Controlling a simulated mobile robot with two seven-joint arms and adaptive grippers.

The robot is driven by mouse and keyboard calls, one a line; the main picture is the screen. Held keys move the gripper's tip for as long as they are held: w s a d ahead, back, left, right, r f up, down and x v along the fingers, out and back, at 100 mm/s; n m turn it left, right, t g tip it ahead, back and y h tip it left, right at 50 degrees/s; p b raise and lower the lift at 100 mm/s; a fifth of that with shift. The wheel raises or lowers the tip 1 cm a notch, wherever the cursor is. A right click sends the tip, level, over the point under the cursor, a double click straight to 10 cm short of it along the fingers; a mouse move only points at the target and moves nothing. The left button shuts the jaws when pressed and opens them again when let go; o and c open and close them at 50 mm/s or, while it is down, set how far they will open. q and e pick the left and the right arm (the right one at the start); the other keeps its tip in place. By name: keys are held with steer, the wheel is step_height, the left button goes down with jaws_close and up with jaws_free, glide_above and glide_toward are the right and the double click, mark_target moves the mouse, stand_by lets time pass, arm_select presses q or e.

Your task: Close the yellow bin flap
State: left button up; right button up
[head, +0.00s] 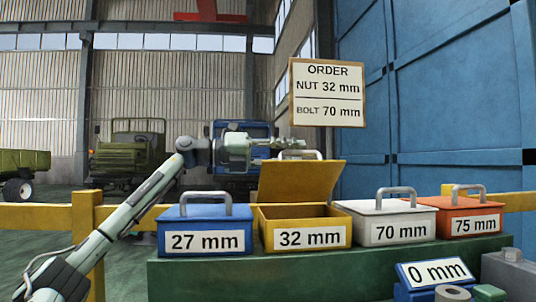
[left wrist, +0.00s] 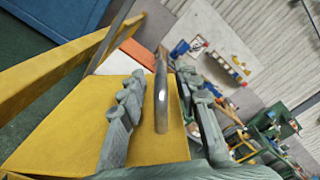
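The yellow bin (head: 271,238) labelled 32 mm stands in the row of bins on the green bench. Its yellow flap (head: 299,181) is raised at the back, so the bin is open. The flap also shows in the left wrist view (left wrist: 70,130). A grey handle (head: 302,153) is on the flap's top edge; it stands out in the left wrist view (left wrist: 161,95). My left gripper (head: 297,144) is at that handle. In the left wrist view its fingers are apart, one on each side of the handle, and open. My right gripper is out of view.
A blue 27 mm bin (head: 181,223) is left of the yellow bin. A white 70 mm bin (head: 374,213) and an orange 75 mm bin (head: 462,210) are on its right, lids down with handles upright. An order sign (head: 329,92) stands behind. A 0 mm display (head: 437,272) is at front right.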

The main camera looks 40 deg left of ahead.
arm_select(q)
steer(key=v, duration=1)
steer(key=shift+a, duration=0.2)
steer(key=shift+s+r, duration=0.1)
steer(key=shift+s, duration=0.05)
